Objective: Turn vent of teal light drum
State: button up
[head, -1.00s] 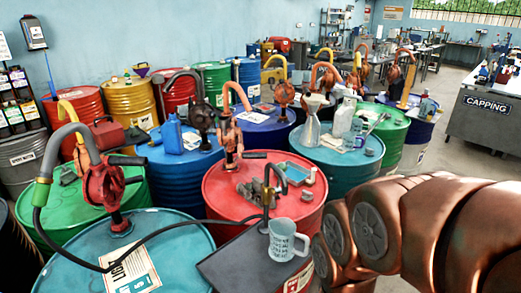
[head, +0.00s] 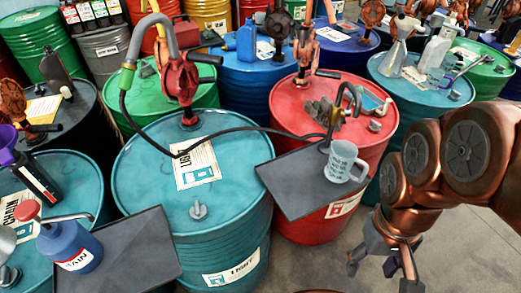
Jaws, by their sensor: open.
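The teal light drum (head: 140,190) stands in the middle of the view, with "LIGHT" labels on its top and side. Its vent (head: 198,210), a small grey knob, sits on the front part of the lid. A red hand pump (head: 182,82) with a grey spout stands at the back of the lid. A black hose (head: 245,130) runs from it to a nozzle over the dark tray. My gripper (head: 382,268) is at the lower right, pointing down, open and empty. It is well apart from the vent, to its right and over the floor in the picture.
A dark tray (head: 285,195) with a glass jug (head: 343,163) juts between drum and gripper. Another dark tray (head: 130,258) and a blue bottle (head: 70,248) are at the lower left. A red drum (head: 285,105) stands behind right. Floor is bare around my gripper.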

aim_at(198, 213)
jog(key=u, duration=0.85)
jog(key=i, duration=0.4)
jog(key=u, duration=2.05)
